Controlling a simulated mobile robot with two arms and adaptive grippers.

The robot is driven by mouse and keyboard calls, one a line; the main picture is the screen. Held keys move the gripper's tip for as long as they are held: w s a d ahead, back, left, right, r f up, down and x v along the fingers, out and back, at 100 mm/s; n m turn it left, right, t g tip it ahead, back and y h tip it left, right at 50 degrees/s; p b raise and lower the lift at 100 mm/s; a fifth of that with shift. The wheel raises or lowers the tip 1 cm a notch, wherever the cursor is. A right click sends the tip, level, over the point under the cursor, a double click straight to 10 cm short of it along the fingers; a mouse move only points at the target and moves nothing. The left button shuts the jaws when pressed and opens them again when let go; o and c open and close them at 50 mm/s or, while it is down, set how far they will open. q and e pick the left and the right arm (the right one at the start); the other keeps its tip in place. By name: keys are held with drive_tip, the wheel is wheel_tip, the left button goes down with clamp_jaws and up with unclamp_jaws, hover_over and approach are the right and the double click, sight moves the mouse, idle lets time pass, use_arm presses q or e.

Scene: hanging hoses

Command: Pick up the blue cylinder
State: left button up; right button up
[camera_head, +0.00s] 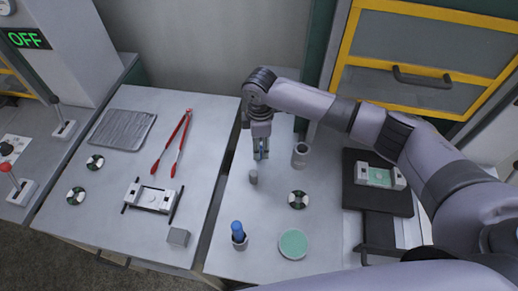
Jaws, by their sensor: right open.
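A blue cylinder (237,229) stands upright in a small grey holder (240,244) near the front edge of the right-hand table. My right gripper (261,154) points down over the back of this table, well behind the blue cylinder and apart from it. Its jaws are open. A small patch of blue shows at its fingers; I cannot tell whether it is part of the gripper or a thing behind it. My left gripper is not in view.
A small grey cylinder (253,177) and a grey cup (300,155) stand near the right gripper. A green-topped disc (293,244) and a black-and-white ring (298,200) lie to the right. Red tongs (172,143) and a metal tray (123,130) lie on the left table (205,125).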

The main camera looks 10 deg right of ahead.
drive_tip(key=shift+f, duration=0.7)
drive_tip(key=shift+c, duration=0.4)
clamp_jaws()
